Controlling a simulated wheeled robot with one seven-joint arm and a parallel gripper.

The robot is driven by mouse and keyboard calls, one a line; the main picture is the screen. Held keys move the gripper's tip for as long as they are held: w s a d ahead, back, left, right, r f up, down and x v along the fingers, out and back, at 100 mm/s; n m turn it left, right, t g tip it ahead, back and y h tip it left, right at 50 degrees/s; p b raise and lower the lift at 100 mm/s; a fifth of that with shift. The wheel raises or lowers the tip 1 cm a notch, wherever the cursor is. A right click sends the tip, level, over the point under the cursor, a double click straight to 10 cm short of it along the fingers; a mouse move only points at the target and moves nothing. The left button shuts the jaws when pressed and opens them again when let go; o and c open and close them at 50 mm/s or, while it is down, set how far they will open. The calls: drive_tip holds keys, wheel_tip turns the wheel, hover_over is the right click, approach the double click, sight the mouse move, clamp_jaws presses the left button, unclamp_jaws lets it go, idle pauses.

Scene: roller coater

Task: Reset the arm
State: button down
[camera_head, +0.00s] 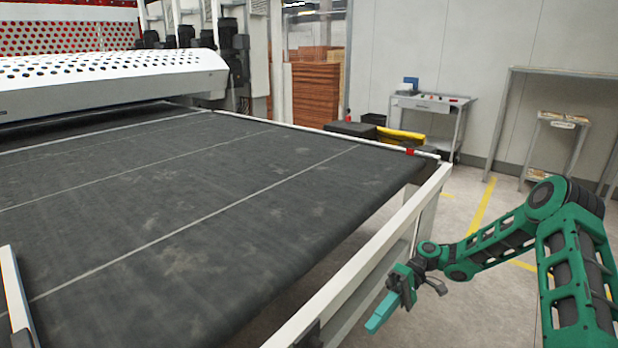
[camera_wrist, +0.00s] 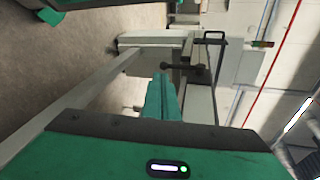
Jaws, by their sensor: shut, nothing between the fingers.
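My green arm stands at the right of the head view, bent at its elbow. My gripper (camera_head: 376,322) hangs at the lower end of the arm, beside the white side rail of the conveyor, and its fingers are shut and empty. In the wrist view the teal fingers of my gripper (camera_wrist: 161,96) lie together with nothing between them. Beyond them the wrist view shows part of a light frame, turned on its side.
The dark conveyor belt (camera_head: 170,215) fills the left and middle. Its white side rail (camera_head: 385,240) runs close to my gripper. A white perforated cover (camera_head: 110,75) is at the back left. A small table (camera_head: 432,103) stands by the wall. Open floor (camera_head: 455,215) lies behind my arm.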

drive_tip(key=s+d+r+m+t+h, duration=0.6)
drive_tip(key=s+d+r+m+h, duration=0.3)
drive_tip(key=d+r, duration=0.5)
drive_tip(key=s+d+r+m+t+h, duration=0.1)
drive_tip(key=s+d, duration=0.3)
drive_tip(key=s, duration=0.4)
drive_tip(key=s+d+r+m+t+h, duration=0.1)
drive_tip(key=s+d+r+m+t, duration=0.1)
drive_tip(key=s, duration=0.6)
drive_tip(key=d+r+m, duration=0.1)
drive_tip(key=d+r, duration=0.1)
drive_tip(key=d, duration=0.1)
drive_tip(key=shift+s+d+t, duration=0.2)
drive_tip(key=shift+s+t, duration=0.15)
drive_tip(key=shift+t, duration=0.05)
